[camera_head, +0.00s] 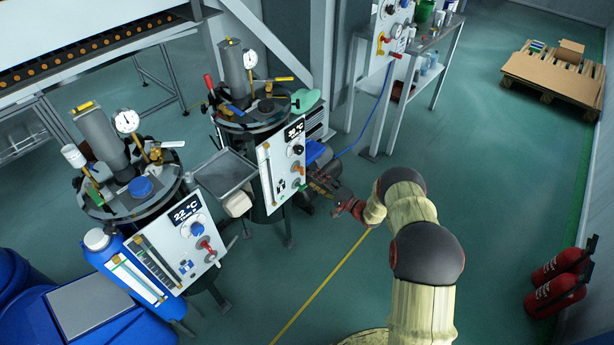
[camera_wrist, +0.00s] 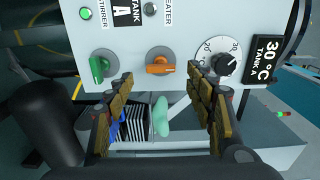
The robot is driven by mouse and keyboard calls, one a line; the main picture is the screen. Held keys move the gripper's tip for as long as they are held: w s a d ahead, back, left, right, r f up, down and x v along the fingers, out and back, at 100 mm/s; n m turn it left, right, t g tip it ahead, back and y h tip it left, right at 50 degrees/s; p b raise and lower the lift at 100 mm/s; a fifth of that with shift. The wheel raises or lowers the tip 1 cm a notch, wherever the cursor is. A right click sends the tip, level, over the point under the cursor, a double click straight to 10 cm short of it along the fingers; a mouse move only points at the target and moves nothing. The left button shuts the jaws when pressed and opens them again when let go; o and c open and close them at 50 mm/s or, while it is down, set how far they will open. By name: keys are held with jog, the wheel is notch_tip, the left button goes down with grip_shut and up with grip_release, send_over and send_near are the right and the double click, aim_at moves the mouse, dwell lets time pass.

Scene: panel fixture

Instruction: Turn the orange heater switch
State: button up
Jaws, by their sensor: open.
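The orange heater switch (camera_wrist: 160,66) sits on a grey round base on the white panel (camera_wrist: 190,20), under a partly cut-off "HEATER" label. Its handle lies roughly across the wrist picture. My gripper (camera_wrist: 160,82) is open. Its two fingers stand left and right of the switch and a little below it in the wrist view, with nothing between the tips; contact with the panel cannot be told. In the head view my gripper (camera_head: 326,186) is just right of the panel (camera_head: 270,175), and the switch is small there.
A green stirrer switch (camera_wrist: 103,66) is left of the orange one, and a black dial (camera_wrist: 225,64) is right. A second tank panel (camera_head: 175,245) with a red-handled switch stands to the left. Fire extinguishers (camera_head: 560,280) are at right. The floor between is clear.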

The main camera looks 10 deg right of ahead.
jog(key=v, duration=0.6)
jog(key=shift+s, duration=0.15)
jog(key=shift+d, duration=0.1)
